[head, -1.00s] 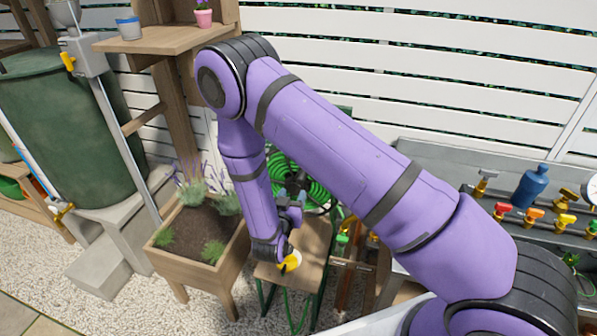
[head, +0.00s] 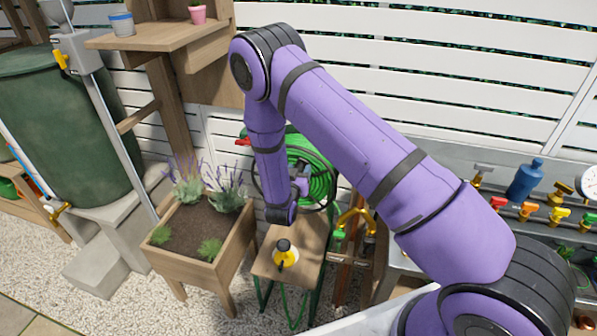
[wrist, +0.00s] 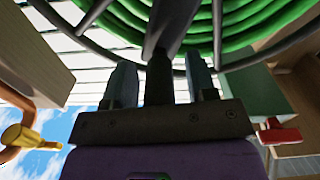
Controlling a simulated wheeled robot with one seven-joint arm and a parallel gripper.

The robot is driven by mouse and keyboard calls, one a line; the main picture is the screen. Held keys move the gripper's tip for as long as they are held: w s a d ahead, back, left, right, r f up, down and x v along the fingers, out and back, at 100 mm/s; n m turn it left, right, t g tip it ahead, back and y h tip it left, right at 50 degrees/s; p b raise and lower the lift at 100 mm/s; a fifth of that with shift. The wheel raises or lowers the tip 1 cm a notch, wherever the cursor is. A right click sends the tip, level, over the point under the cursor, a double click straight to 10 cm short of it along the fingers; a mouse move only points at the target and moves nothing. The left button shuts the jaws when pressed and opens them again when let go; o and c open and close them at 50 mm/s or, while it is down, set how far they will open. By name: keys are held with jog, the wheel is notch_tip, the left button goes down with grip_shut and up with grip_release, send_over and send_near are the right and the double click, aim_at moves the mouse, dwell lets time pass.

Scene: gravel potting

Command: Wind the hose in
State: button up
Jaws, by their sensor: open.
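The hose reel holds a coiled green hose (head: 318,172) against the white fence, partly hidden behind my arm. In the wrist view the green coils (wrist: 255,25) fill the top, with the reel's grey rim and spokes (wrist: 100,42) in front. My gripper (wrist: 163,75) is open, its two grey fingers pointing at the reel. A dark bar, seemingly the reel's crank handle (wrist: 160,78), shows between the fingers; I cannot tell whether they touch it. In the head view my gripper (head: 300,187) is in front of the reel, its fingers mostly hidden.
A yellow bottle with a dark top (head: 287,258) stands on the small wooden table (head: 308,240) below my gripper. A wooden planter (head: 205,262) with lavender is to the left. A yellow tap (head: 356,222) is right of the reel; a bench with coloured valves (head: 530,212) is farther right.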

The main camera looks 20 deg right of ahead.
aim_at(294, 158)
grip_shut()
jog(key=shift+a, duration=0.1)
jog(key=shift+w+a+r+n, duration=0.15)
jog(key=shift+w+a+n, duration=0.25)
jog(key=shift+a+n, duration=0.35)
jog(key=shift+w+a+r+n, duration=0.15)
jog(key=shift+w+a+n, duration=0.3)
jog(key=shift+n, duration=0.4)
jog(key=w+a+f+n, duration=0.2)
jog(key=w+a+n, duration=0.2)
jog(key=a+n, duration=0.3)
notch_tip(294, 158, down, 11)
jog(key=w+a+n, duration=0.2)
jog(key=n, duration=1)
jog(key=shift+w+a+f, duration=0.15)
jog(key=shift+a, duration=0.15)
